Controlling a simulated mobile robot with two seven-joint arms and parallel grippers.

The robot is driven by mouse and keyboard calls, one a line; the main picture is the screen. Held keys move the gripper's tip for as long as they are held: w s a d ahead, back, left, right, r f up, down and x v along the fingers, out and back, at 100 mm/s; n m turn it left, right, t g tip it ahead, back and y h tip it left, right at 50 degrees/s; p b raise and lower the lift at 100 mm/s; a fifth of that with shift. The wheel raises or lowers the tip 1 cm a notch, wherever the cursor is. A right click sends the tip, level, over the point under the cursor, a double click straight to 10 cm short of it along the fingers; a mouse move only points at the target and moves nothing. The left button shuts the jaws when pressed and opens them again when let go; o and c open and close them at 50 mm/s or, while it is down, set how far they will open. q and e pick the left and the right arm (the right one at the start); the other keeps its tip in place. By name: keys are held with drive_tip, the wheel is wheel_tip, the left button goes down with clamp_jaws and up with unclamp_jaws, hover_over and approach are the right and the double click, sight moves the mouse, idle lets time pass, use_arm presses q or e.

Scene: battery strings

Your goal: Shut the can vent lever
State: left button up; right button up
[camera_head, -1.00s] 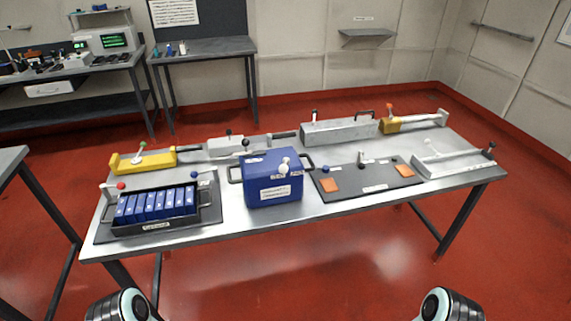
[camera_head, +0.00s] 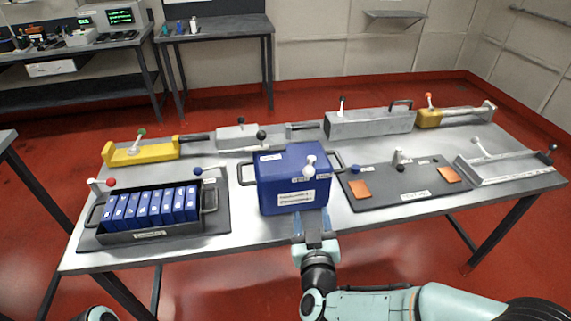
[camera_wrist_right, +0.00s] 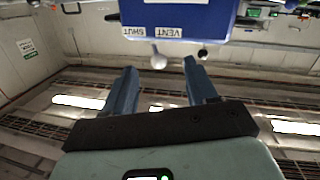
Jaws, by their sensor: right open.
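The blue can (camera_head: 280,190) stands on the bench, its front face towards me. Its vent lever (camera_head: 310,171) has white knobs and sits at the upper right of that face. In the right wrist view the can (camera_wrist_right: 185,14) is upside down, with SHUT and VENT labels. A white knob (camera_wrist_right: 158,62) shows between the fingertips in that picture, nearer VENT; touching is not visible. My right gripper (camera_head: 312,218) is open and empty, low before the can's front. Its fingers (camera_wrist_right: 160,82) show apart in the wrist view. My left gripper is out of view.
A black tray of blue cells (camera_head: 150,234) is left of the can. A dark mat (camera_head: 418,185) with orange pads lies right. A yellow fixture (camera_head: 140,154), grey boxes (camera_head: 370,123) and a metal channel (camera_head: 512,168) stand around. The bench's front edge strip is clear.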

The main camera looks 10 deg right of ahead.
sight(309, 176)
drive_tip(key=shift+t+h, duration=0.4)
drive_tip(key=shift+t, duration=0.1)
drive_tip(key=w+r, duration=0.1)
drive_tip(key=w, duration=0.3)
drive_tip(key=w+d+r, duration=0.1)
drive_tip(key=w, duration=0.4)
drive_tip(key=w+d+r, duration=0.1)
drive_tip(key=w, duration=0.3)
drive_tip(key=shift+w+r+p, duration=0.1)
drive_tip(key=shift+w+p, duration=0.05)
drive_tip(key=shift+p, duration=0.25)
clamp_jaws()
